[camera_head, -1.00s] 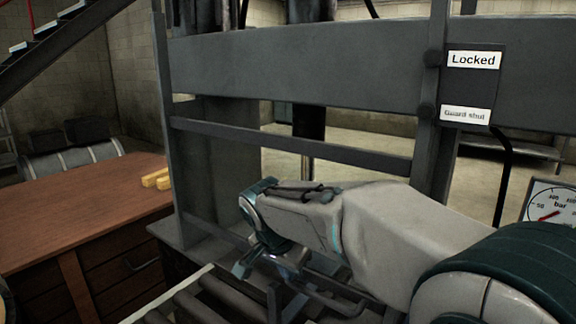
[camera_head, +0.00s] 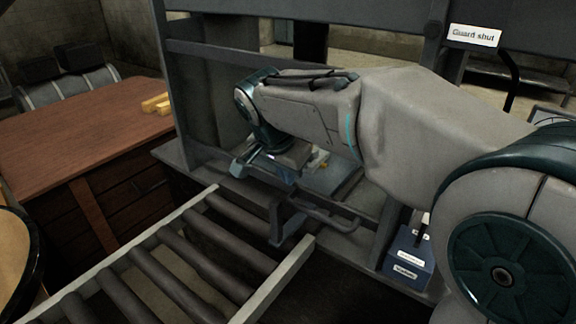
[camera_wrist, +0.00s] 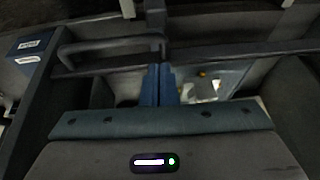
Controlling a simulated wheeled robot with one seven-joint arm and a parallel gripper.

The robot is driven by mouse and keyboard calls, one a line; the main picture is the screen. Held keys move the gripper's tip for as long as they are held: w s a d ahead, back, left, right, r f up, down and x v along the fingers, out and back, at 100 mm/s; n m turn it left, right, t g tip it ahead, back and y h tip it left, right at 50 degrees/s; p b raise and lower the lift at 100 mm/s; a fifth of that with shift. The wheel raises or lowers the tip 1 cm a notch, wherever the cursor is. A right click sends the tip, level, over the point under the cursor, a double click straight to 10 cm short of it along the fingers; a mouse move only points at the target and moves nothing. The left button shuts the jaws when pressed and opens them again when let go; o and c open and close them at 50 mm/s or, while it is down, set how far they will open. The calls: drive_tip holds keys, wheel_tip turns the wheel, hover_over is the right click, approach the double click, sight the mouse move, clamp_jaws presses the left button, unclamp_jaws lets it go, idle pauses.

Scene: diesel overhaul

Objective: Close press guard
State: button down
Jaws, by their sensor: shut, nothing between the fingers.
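The press guard's dark metal bars (camera_head: 215,57) cross between the posts of the press frame. A bent handle (camera_head: 325,214) sticks out from the low front bar, above the rollers; it also shows in the wrist view (camera_wrist: 105,47). My gripper (camera_wrist: 160,92) is shut and empty, its blue fingertips just right of the handle's end and close to the bar; I cannot tell whether they touch. In the head view my gripper (camera_head: 284,176) is low at the press opening, left of and behind the handle, partly hidden by my wrist. A "Guard shut" label (camera_head: 474,36) is on the right post.
A roller conveyor (camera_head: 165,262) runs up to the press front. A blue labelled box (camera_head: 409,262) sits at the right post's foot. A wooden bench (camera_head: 75,135) with yellow blocks (camera_head: 156,104) stands left. Metal parts (camera_wrist: 205,88) lie inside the press.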

drive_tip(key=w+d+r+g+p, duration=0.15)
drive_tip(key=r+p, duration=0.75)
drive_tip(key=r, duration=1)
drive_tip(key=w+d+r+p, duration=0.1)
drive_tip(key=d+r+p, duration=0.1)
drive_tip(key=r+p, duration=1.25)
drive_tip(key=b, duration=0.6)
hover_over(316, 67)
drive_tip(key=x, duration=0.5)
drive_tip(key=s+a+x, duration=0.1)
drive_tip(key=x, duration=0.2)
drive_tip(key=shift+s+f, duration=0.15)
drive_tip(key=shift+f+p, duration=0.3)
drive_tip(key=shift+f, duration=0.45)
wheel_tip(316, 67, down, 5)
drive_tip(key=b, duration=0.3)
drive_tip(key=shift+r, duration=0.2)
drive_tip(key=shift+s+d+f, duration=0.1)
drive_tip(key=shift+f, duration=0.15)
